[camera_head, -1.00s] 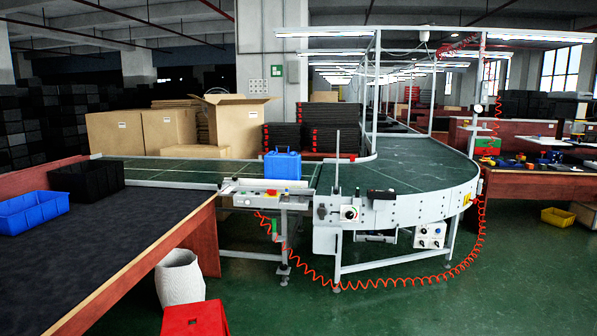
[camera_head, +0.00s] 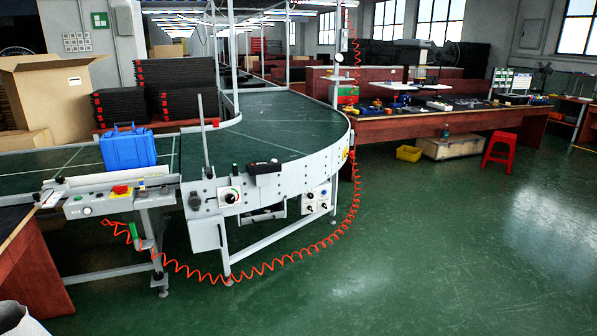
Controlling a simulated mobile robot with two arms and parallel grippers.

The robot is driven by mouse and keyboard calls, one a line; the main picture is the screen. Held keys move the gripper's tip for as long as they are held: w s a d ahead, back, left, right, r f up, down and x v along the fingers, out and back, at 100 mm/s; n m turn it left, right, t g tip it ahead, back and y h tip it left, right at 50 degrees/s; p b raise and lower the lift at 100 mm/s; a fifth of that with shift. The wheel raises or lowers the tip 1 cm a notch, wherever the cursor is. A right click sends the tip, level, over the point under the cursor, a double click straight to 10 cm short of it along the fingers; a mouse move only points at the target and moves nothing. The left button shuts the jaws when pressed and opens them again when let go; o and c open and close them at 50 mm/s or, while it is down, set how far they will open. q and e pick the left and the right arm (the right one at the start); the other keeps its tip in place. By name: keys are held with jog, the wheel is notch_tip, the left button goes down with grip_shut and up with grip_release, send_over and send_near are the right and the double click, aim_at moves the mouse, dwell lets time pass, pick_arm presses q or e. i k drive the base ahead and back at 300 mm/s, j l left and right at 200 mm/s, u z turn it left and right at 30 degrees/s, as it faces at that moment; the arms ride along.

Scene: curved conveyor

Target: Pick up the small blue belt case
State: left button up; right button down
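The small blue belt case (camera_head: 128,149) stands upright on the green conveyor belt at the left of the head view, its handle on top. It sits behind the white side rail and control strip of the straight conveyor section (camera_head: 105,198), close to where the belt curves. Neither of my grippers shows in the head view, and nothing touches the case.
The curved conveyor (camera_head: 300,118) sweeps to the back right, with a red coiled cable (camera_head: 300,265) hanging low to the floor. A dark-topped wooden table (camera_head: 30,262) stands at the left edge. Green floor (camera_head: 440,250) is open at the right.

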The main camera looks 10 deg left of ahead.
aim_at(136, 148)
jog(key=i+j+u, duration=0.3)
jog(key=i, duration=0.7)
jog(key=i+u, duration=0.35)
jog(key=i, duration=0.65)
jog(key=i+j+u, duration=0.15)
jog(key=i+u, duration=0.65)
jog(key=i, duration=0.25)
